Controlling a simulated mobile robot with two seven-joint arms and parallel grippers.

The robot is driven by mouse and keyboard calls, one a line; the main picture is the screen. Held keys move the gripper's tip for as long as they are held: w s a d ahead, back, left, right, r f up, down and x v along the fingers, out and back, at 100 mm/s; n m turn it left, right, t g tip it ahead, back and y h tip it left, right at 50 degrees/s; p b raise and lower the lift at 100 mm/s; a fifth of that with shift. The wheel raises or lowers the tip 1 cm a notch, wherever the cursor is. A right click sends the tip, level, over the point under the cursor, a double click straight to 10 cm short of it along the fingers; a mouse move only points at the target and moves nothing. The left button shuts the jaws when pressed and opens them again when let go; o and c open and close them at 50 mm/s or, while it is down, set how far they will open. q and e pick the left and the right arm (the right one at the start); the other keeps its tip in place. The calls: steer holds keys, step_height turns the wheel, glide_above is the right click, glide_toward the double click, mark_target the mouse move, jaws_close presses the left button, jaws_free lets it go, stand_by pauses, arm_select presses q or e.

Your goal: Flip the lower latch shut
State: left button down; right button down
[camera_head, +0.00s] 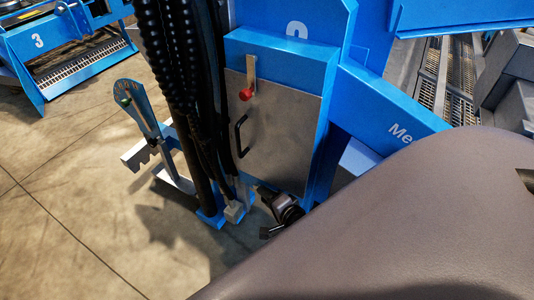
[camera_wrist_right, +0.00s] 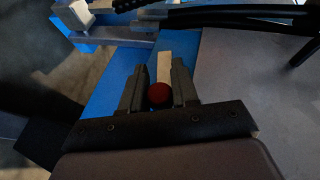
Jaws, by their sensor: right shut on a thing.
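The lower latch shows in the right wrist view as a pale strip (camera_wrist_right: 164,66) with a dark red knob (camera_wrist_right: 160,95). My right gripper (camera_wrist_right: 159,78) is shut on this knob, with one finger on each side. In the head view my right gripper (camera_head: 278,206) is at the bottom of the grey door (camera_head: 285,130), and it hides most of the lower latch there. The upper latch (camera_head: 250,70), a pale bar with a red knob (camera_head: 246,94), stands upright at the door's top left. My left gripper is in neither view.
The door sits in a blue machine frame (camera_head: 285,48) and has a black handle (camera_head: 241,135). Thick black hoses (camera_head: 180,70) hang close to its left. A blue lever (camera_head: 143,108) stands farther left. Open concrete floor (camera_head: 60,200) lies at the left.

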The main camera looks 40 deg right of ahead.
arm_select(q)
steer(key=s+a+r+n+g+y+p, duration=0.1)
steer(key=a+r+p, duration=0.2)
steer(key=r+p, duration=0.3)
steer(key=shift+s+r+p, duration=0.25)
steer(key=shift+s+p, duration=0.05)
steer(key=shift+p, duration=2)
arm_select(e)
steer(key=shift+s+a+r+n+g+h, duration=0.1)
steer(key=shift+r+n+g+h, duration=0.2)
steer(key=shift+g, duration=0.8)
steer(key=shift+r+n+g+h, duration=0.3)
steer(key=shift+g, duration=0.8)
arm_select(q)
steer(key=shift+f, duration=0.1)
arm_select(e)
steer(key=c, duration=0.9)
jaws_free()
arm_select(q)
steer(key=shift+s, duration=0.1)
arm_select(e)
steer(key=shift+w+r, duration=0.1)
steer(key=shift+w, duration=0.1)
steer(key=shift+w+r, duration=0.1)
steer(key=shift+w, duration=0.05)
